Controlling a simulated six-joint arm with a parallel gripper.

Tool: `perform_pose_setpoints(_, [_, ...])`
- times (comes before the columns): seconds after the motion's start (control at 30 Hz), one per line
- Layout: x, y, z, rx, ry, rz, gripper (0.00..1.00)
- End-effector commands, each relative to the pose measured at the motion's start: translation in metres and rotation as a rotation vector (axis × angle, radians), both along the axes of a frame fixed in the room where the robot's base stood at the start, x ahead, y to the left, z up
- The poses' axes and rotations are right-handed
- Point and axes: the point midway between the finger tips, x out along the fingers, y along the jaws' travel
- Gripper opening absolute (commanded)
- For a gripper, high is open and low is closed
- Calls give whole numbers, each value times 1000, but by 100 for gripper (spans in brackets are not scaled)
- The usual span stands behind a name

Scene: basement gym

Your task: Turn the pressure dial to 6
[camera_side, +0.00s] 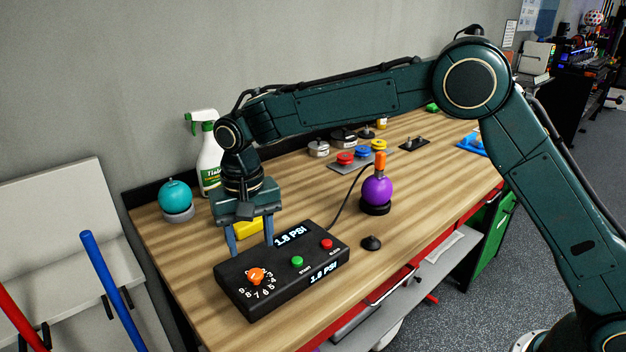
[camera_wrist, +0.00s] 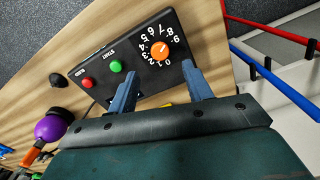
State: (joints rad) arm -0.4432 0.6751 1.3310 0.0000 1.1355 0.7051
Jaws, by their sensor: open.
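The pressure dial is an orange knob (camera_side: 257,275) ringed by white numerals, on the left part of a black box (camera_side: 240,297). The knob also shows in the wrist view (camera_wrist: 160,51), where its small white mark is too fine to read against the numerals. Two displays on the box read 1.8 PSI. My gripper (camera_side: 250,246) is open and empty, pointing down over the rear left edge of the box. In the wrist view its fingertips (camera_wrist: 160,71) are spread near the knob, which lies just beyond them. The fingers appear apart from the knob.
The box has a green START button (camera_side: 297,261) and a red button (camera_side: 327,244). A cable runs towards a purple ball (camera_side: 377,190) on a black base. A teal ball (camera_side: 174,195), a spray bottle (camera_side: 210,160) and a yellow object (camera_side: 248,228) stand behind.

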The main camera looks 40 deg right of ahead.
Motion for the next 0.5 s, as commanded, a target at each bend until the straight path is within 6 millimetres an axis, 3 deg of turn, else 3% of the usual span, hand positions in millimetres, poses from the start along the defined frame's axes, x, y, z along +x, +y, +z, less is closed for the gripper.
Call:
perform_pose_setpoints(0.3, [-1,0,-48,-1,2,0,50])
perform_pose_setpoints(0.5, [0,0,-67,0,2,0,50])
